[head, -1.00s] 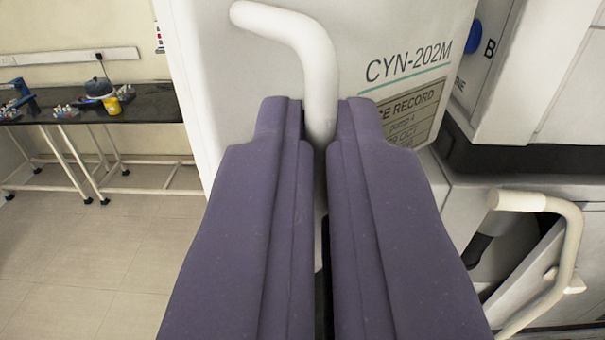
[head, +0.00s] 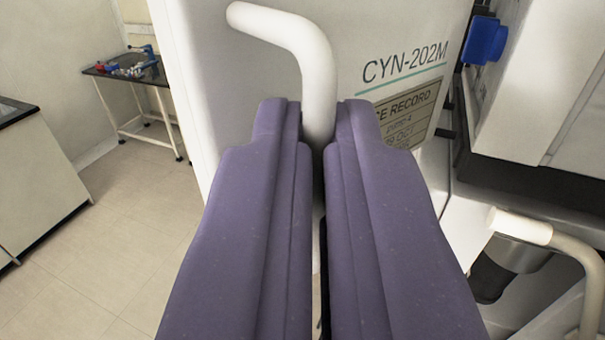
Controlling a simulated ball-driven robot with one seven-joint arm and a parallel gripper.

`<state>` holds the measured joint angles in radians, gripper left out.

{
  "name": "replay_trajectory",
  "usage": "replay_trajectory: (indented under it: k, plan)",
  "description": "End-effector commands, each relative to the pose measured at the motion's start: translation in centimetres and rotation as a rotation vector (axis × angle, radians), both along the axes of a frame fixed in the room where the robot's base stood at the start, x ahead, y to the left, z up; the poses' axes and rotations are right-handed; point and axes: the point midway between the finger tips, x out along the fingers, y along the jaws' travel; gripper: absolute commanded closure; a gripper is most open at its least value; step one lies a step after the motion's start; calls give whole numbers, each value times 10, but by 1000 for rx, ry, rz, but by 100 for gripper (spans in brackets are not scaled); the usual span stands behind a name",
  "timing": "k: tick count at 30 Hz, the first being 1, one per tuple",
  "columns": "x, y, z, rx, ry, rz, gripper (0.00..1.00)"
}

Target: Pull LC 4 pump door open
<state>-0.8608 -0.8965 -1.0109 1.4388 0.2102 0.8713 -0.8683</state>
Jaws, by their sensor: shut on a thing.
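The pump door (head: 408,35) is a pale grey panel marked "CYN-202M", with a label (head: 412,112) reading "pump-4" below the name. Its white bent handle (head: 290,35) curves down from the upper left. My gripper (head: 319,130), with two purple fingers, is shut on the lower part of this handle. The fingers hide the handle's lower end and much of the door's lower half.
A second white handle (head: 520,227) is on the unit at the lower right, close to my right finger. A black-topped table (head: 130,80) and a bench (head: 40,185) stand at the left. Tiled floor (head: 130,235) between them is clear.

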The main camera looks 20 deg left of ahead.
Motion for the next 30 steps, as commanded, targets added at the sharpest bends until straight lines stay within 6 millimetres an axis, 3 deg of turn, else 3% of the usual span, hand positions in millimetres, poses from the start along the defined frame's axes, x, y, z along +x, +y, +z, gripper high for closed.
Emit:
replay_trajectory:
  k: [4,8,25,30]
  plan:
    - [1,0,0,2,1,-3,100]
    - [1,0,0,1,1,-2,68]
    - [0,0,0,0,1,-1,68]
    - [1,0,17,-2,-1,-1,68]
